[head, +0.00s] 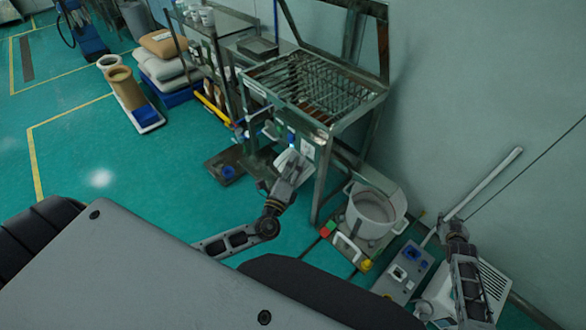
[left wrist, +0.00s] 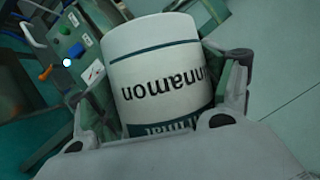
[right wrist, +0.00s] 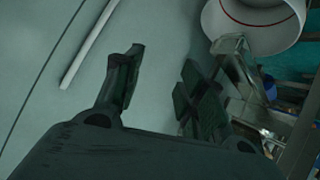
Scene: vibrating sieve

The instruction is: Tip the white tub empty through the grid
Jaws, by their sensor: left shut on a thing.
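The white tub (left wrist: 160,80) fills the middle of the left wrist view, with a dark band and upside-down "Cinnamon" lettering. My left gripper (left wrist: 172,95) is shut around its sides. In the head view my left gripper (head: 293,165) is in front of the sieve frame, below the grid's level; the tub is mostly hidden there. The metal grid (head: 312,85) sits in a grey frame on legs, beyond and above this gripper. My right gripper (head: 455,228) is at the right near the wall. In the right wrist view its fingers (right wrist: 160,75) are apart and empty.
A white pot (head: 372,212) stands on a low base right of the sieve's legs. A control box (head: 403,272) is near my right arm. A metal rack (head: 215,45) and stacked sacks (head: 165,55) stand to the left. Green floor (head: 110,150) at left is clear.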

